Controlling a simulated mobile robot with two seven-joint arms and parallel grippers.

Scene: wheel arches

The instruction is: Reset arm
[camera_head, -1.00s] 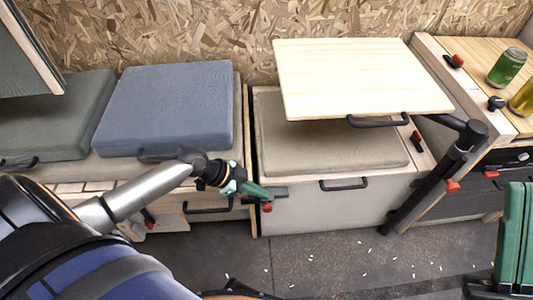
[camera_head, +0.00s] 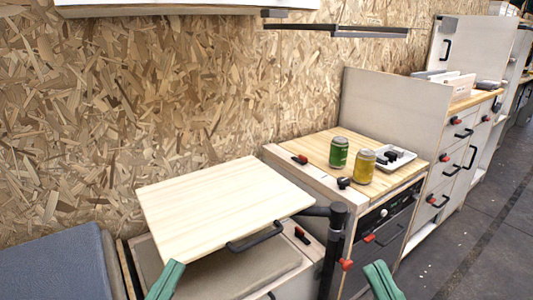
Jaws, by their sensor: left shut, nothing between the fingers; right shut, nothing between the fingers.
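My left gripper (camera_head: 165,281) shows as a green tip at the bottom edge, in front of the bench cushion and the tabletop's near left corner. It is shut and empty. My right gripper (camera_head: 383,281) shows as a green tip at the bottom edge, right of the black table post. It is also shut and empty. Most of both arms lies below the picture.
A swivel tabletop (camera_head: 225,208) on a black post (camera_head: 333,250) juts over a beige cushion (camera_head: 262,280). A counter (camera_head: 320,150) behind holds a green can (camera_head: 339,152), a yellow can (camera_head: 365,167) and a white tray (camera_head: 395,158). Open floor (camera_head: 450,260) lies right.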

